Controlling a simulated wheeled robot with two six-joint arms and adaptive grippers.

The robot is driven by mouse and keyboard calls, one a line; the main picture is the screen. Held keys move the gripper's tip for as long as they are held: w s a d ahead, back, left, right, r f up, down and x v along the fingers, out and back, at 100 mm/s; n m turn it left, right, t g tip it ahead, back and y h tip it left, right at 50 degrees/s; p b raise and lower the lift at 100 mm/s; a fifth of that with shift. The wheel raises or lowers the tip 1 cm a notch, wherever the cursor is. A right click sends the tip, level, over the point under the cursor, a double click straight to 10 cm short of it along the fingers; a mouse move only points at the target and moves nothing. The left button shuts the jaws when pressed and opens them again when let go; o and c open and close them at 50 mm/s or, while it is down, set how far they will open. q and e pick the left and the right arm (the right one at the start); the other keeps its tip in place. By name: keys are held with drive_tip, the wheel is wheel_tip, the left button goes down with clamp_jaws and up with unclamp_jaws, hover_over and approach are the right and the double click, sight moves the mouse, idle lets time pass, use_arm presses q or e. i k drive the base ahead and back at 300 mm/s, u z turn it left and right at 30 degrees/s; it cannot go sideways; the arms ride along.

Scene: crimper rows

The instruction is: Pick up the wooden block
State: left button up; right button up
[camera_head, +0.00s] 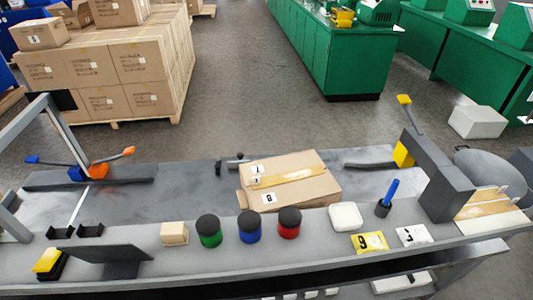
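The wooden block (174,233) is a small pale beige block. It sits on the front strip of the grey workbench (190,190), left of a jar with a green body (208,233). Nothing is touching the block, and its top and front faces are in plain sight. Neither my left nor my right gripper shows in the head view.
Blue (250,230) and red (289,226) jars stand right of the green one. A cardboard box (290,180) lies behind them. A dark tilted panel (108,257) is left of the block. A grey device (437,175) stands at the right.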

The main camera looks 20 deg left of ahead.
sight(172, 233)
drive_tip(key=u, duration=1.45)
